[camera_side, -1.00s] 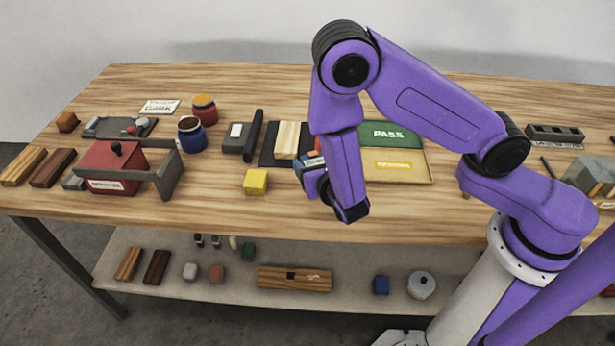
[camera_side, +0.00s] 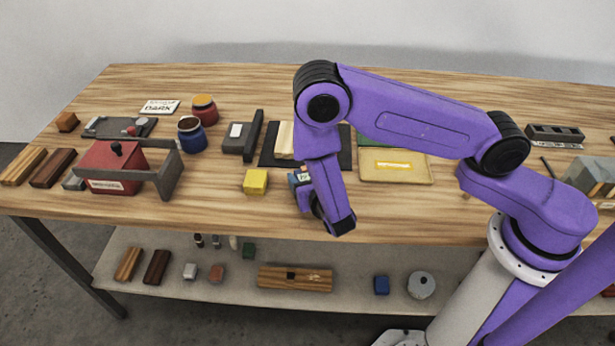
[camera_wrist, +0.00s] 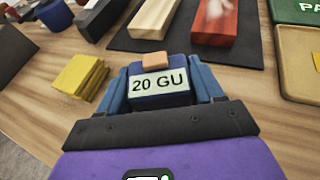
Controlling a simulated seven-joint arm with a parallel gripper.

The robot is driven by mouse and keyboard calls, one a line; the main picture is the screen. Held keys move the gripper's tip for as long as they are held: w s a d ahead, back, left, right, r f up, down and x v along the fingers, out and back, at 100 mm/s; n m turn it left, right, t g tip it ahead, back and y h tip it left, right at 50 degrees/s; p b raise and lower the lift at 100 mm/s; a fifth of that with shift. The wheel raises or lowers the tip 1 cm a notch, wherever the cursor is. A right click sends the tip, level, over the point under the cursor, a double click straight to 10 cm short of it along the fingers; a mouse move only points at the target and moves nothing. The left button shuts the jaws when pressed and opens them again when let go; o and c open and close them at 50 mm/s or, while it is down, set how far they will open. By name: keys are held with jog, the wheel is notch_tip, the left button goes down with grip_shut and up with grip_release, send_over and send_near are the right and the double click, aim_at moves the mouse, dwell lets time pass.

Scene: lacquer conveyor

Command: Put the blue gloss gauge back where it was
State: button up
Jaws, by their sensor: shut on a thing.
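The blue gloss gauge (camera_wrist: 160,99) shows in the wrist view, with a white label reading "20 GU" and an orange piece on top. My gripper (camera_wrist: 162,80) is shut on it, one blue-grey finger on each side. In the side view the gauge (camera_side: 296,179) shows only as a small part beside my gripper (camera_side: 304,190), to the right of the yellow block (camera_side: 255,181). The gauge is in front of the dark mat; I cannot tell whether it touches the table.
The dark mat (camera_wrist: 122,38) carries a pale wood panel (camera_wrist: 153,17) and a red panel (camera_wrist: 215,22). The PASS tray (camera_side: 408,180) lies right. A black stand (camera_side: 237,145), jars (camera_side: 192,135) and a red box (camera_side: 105,168) stand left. The front table strip is clear.

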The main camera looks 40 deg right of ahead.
jog(key=o, duration=1.4)
jog(key=shift+f, duration=0.1)
jog(key=shift+s+a+r, duration=0.15)
jog(key=shift+s+r, duration=0.05)
jog(key=v, duration=1.1)
jog(key=shift+s+a+r, duration=0.1)
jog(key=shift+s, duration=0.1)
jog(key=s+d+r+m+g+h, duration=0.35)
jog(key=d+r+m+g, duration=0.4)
jog(key=d+m, duration=0.35)
jog(key=s+r+m+g+y, duration=0.2)
jog(key=s+r+m+y, duration=0.2)
jog(key=s, duration=0.3)
jog(key=s+d+r+m+g+y, duration=0.1)
jog(key=s+r+m+g+y, duration=0.2)
jog(key=s, duration=0.4)
jog(key=shift+s+d+r+m+y, duration=0.15)
jog(key=shift+s+r+m+y, duration=0.25)
jog(key=shift+y, duration=0.65)
